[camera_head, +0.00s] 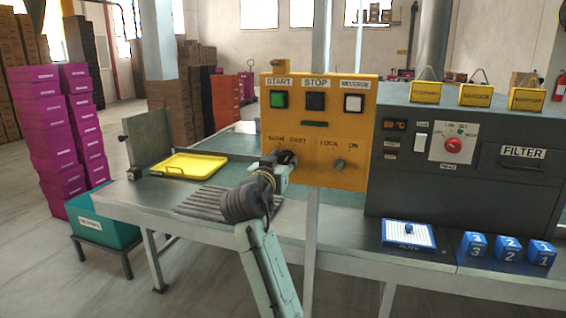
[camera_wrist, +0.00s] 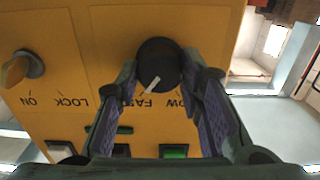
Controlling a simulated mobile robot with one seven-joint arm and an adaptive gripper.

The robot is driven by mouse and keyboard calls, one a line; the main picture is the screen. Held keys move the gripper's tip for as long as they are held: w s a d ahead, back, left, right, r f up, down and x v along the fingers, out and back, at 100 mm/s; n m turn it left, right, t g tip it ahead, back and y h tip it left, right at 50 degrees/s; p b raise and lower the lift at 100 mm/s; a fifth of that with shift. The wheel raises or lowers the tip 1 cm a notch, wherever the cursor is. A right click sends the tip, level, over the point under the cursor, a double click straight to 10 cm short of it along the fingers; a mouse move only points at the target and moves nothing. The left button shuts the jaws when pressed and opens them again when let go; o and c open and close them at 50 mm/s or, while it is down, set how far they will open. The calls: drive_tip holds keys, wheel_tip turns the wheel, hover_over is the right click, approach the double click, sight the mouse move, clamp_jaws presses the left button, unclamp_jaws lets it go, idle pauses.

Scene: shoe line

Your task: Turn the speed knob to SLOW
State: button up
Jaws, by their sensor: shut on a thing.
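The speed knob (camera_wrist: 157,58) is round and black with a white pointer line, on the yellow control panel (camera_head: 347,118). My gripper (camera_wrist: 161,72) is shut on it, one purple-padded finger on each side. In the inverted wrist view the white line slants down and left, toward the FAST label (camera_wrist: 152,101). The SLOW label (camera_wrist: 178,101) is partly hidden by a finger. In the head view my gripper (camera_head: 279,163) reaches the panel's lower left and covers part of the knob.
The LOCK/ON switch (camera_head: 339,164) sits beside the knob. Above are the green START button (camera_head: 279,99), black STOP button (camera_head: 315,101) and white button (camera_head: 353,103). A yellow tray (camera_head: 190,164) lies on the bench to the left. A grey machine (camera_head: 400,185) stands right.

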drive_tip(key=shift+n, duration=0.3)
drive_tip(key=n+p, duration=0.1)
drive_tip(key=n, duration=0.1)
drive_tip(key=shift+n, duration=0.4)
drive_tip(key=n+p, duration=0.1)
drive_tip(key=n, duration=0.2)
drive_tip(key=shift+a+n, duration=0.1)
drive_tip(key=shift+n, duration=0.2)
drive_tip(key=n+p, duration=0.1)
drive_tip(key=n, duration=0.2)
drive_tip(key=shift+n, duration=0.3)
drive_tip(key=shift+f+n+p, duration=0.1)
drive_tip(key=shift+n+p, duration=0.65)
drive_tip(key=shift+n, duration=0.95)
drive_tip(key=shift+a, duration=0.1)
drive_tip(key=o, duration=1.2)
drive_tip(key=shift+c, duration=0.2)
